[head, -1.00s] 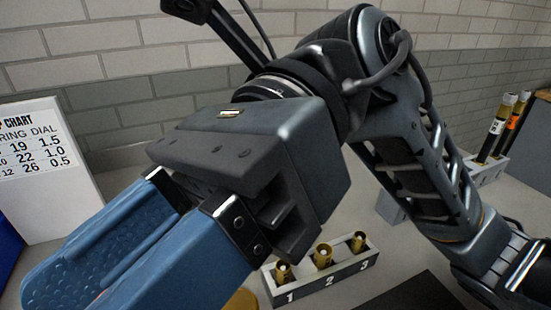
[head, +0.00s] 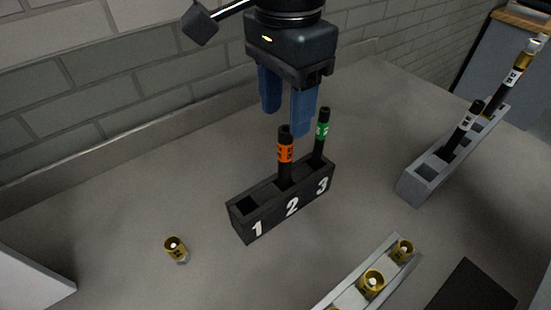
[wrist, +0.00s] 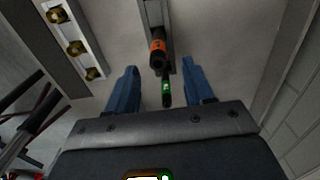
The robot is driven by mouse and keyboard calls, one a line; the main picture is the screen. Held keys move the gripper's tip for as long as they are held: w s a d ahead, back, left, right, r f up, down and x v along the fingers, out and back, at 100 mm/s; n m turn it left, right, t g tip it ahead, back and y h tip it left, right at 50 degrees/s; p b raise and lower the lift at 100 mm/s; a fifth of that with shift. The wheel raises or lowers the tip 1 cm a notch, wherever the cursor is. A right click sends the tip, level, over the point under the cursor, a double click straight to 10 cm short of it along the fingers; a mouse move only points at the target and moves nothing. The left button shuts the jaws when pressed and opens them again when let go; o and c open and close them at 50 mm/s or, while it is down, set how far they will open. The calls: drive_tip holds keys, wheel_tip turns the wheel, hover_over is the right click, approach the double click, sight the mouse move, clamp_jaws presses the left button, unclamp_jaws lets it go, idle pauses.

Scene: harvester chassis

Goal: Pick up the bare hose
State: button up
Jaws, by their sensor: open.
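In the head view, a black hose with an orange band (head: 285,152) stands in slot 2 of a black rack (head: 247,228). A black hose with a green band (head: 322,130) stands in slot 3; slot 1 is empty. Both tops look plain, with no brass fitting. My gripper (head: 286,122) points down above the rack, its blue fingers apart and empty. In the wrist view, the orange-banded hose (wrist: 157,46) lies ahead of the fingers and the green-banded hose (wrist: 166,88) shows between them. I cannot tell the height gap.
A grey rack (head: 413,188) at right holds a plain-topped, white-labelled hose (head: 463,130) and another with a brass end (head: 519,66). A loose brass fitting (head: 175,248) lies left on the bench. A fitting tray (head: 342,292) stands in front. A wall runs behind.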

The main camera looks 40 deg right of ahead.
sight(286, 129)
drive_tip(key=shift+s+f+p, duration=0.15)
drive_tip(key=shift+f+p, duration=0.85)
drive_tip(key=shift+f, duration=2.5)
drive_tip(key=shift+c, duration=0.3)
clamp_jaws()
